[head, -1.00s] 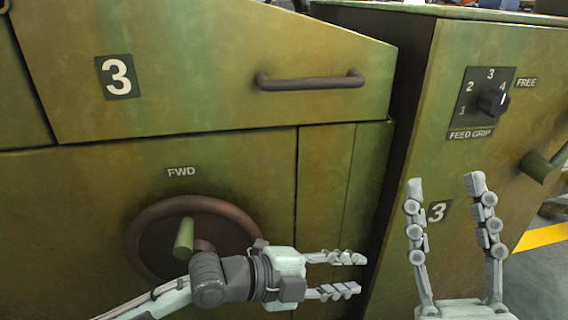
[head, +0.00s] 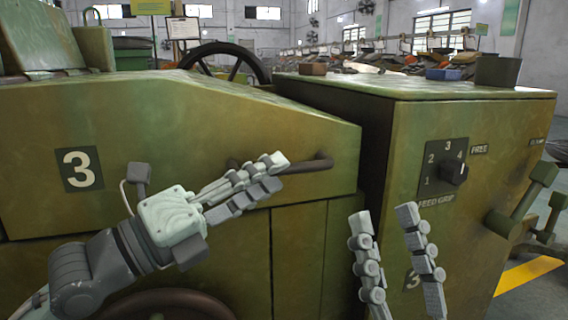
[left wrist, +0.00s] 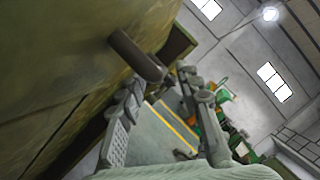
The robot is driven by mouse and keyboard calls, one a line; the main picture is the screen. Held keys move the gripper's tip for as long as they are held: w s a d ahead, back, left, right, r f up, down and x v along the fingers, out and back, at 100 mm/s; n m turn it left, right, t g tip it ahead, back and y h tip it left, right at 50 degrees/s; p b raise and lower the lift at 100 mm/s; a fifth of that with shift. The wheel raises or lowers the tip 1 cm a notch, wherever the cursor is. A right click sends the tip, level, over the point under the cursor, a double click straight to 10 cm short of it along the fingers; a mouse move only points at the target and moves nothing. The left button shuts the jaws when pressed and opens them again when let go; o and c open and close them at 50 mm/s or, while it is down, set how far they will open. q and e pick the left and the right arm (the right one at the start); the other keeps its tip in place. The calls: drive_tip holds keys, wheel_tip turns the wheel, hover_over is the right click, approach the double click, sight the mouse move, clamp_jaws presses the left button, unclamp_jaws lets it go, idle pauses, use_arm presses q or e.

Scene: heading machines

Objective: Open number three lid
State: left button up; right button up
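The number three lid (head: 200,120) is the large green sloped cover with a white "3" on a dark plate (head: 78,169); it sits down on the machine. Its dark bar handle (head: 318,164) is partly hidden behind my left gripper (head: 275,173). The left gripper's fingers are apart and overlap the handle's left part. In the left wrist view the handle (left wrist: 135,54) lies just ahead of the open fingertips (left wrist: 162,82); I cannot tell whether they touch. My right gripper (head: 383,214) is open and empty, pointing up, before the right cabinet.
The right cabinet (head: 480,140) carries a feed grip knob (head: 453,173) and a lever (head: 520,205) sticking out. A dark handwheel (head: 165,305) is below the lid. A spoked wheel (head: 225,60) stands behind. A narrow gap separates the two machines.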

use_arm(q)
drive_tip(key=shift+x, duration=1.8)
drive_tip(key=shift+c, duration=0.3)
clamp_jaws()
